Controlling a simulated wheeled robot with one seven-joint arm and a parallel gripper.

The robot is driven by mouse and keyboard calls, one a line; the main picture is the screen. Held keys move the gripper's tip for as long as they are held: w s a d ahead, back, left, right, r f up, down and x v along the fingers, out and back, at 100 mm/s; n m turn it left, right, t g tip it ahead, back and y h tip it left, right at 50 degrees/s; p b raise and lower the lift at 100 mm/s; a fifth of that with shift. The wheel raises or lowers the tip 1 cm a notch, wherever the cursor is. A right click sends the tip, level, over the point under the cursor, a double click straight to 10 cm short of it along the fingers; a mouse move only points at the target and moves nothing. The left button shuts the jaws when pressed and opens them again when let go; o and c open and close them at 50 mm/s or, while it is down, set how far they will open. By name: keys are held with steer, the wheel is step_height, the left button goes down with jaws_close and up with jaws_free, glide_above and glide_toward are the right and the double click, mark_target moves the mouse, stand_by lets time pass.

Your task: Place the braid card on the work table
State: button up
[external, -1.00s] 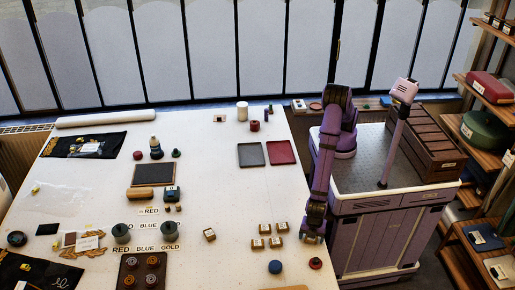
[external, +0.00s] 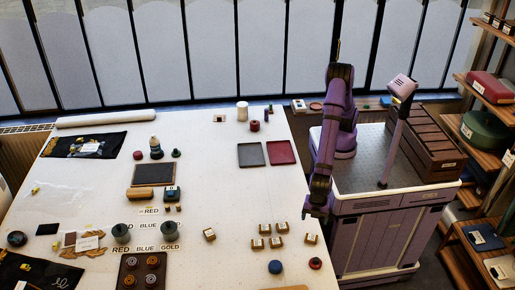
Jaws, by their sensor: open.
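The work table (external: 215,180) is the large white surface filling the left and middle of the external view. My gripper (external: 316,214) is open at the table's right edge, pointing down, with nothing visible in it. A small tan and dark labelled piece (external: 311,239) lies on the table just below it, apart from the fingers. Several similar pieces (external: 265,229) lie a little to its left. At the far left a pale label (external: 88,241) lies over brown ornate trim. The lettering is too small to tell which of these is the braid card.
A blue round thing (external: 275,267) and a red and black one (external: 315,263) lie near the right edge. Grey (external: 250,154) and red (external: 281,152) trays lie further back. The table between the trays and the small pieces is clear. A shelf (external: 490,160) stands at far right.

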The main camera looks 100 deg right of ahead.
steer(key=w+d+r+m+t+y, duration=0.1)
steer(key=w+d+r+m, duration=0.3)
steer(key=d+r, duration=0.8)
steer(key=w+d+r+m+t, duration=0.15)
steer(key=w+d+r, duration=0.5)
steer(key=d, duration=0.95)
steer(key=s+d+r+m+t, duration=0.1)
steer(key=s+d+r+m, duration=0.2)
steer(key=d, duration=0.5)
steer(key=s+d+r+m, duration=0.1)
steer(key=s+d+r, duration=0.35)
steer(key=d, duration=0.45)
steer(key=s+d+f+m+t+h, duration=0.1)
steer(key=s+d+m, duration=0.3)
steer(key=s+d, duration=0.6)
steer(key=shift+s+f+t, duration=0.15)
steer(key=shift+s+t, duration=0.2)
steer(key=shift+s, duration=0.25)
